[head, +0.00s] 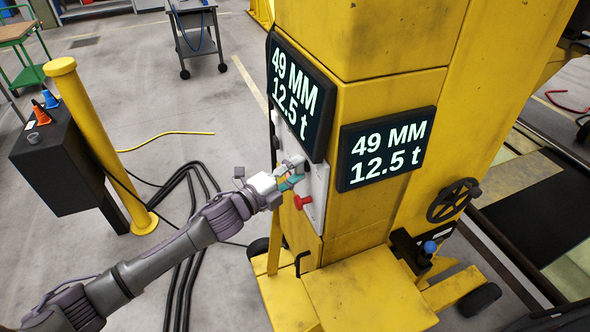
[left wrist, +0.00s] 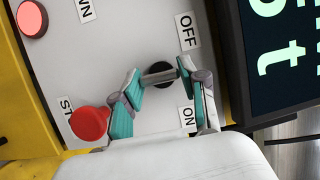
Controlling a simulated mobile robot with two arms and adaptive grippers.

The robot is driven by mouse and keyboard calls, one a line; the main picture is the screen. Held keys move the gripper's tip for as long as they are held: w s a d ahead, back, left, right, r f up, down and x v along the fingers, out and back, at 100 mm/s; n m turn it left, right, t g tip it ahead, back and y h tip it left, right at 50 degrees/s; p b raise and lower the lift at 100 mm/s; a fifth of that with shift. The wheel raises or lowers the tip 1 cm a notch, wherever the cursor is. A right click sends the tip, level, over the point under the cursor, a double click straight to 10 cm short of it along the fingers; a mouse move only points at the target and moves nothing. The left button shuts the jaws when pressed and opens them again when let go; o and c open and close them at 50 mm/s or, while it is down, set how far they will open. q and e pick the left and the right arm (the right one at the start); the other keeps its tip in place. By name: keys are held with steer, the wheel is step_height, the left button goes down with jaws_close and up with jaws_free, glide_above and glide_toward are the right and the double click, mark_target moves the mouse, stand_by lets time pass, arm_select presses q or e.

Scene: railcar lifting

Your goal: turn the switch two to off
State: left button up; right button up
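A rotary switch (left wrist: 162,75) with a black round base and a grey bar handle sits on a pale panel (left wrist: 120,35). The bar lies nearly crosswise in the left wrist view, between the OFF label (left wrist: 187,31) and the ON label (left wrist: 187,117). My left gripper (left wrist: 160,72) has its teal-padded fingertips against the two ends of the bar. In the head view my left gripper (head: 290,180) is at the panel on the yellow column and hides the switch. My right gripper is not in view.
A red stop button (left wrist: 88,123) sticks out beside my left finger. A round red button (left wrist: 32,18) is farther along the panel. Displays (head: 301,95) (head: 385,148) reading 49 MM and 12.5 t are close by. A yellow post (head: 100,140) and black cables (head: 185,200) stand left.

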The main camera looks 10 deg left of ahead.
arm_select(q)
steer(key=o, duration=0.4)
steer(key=shift+c, duration=0.2)
steer(key=v, duration=1.2)
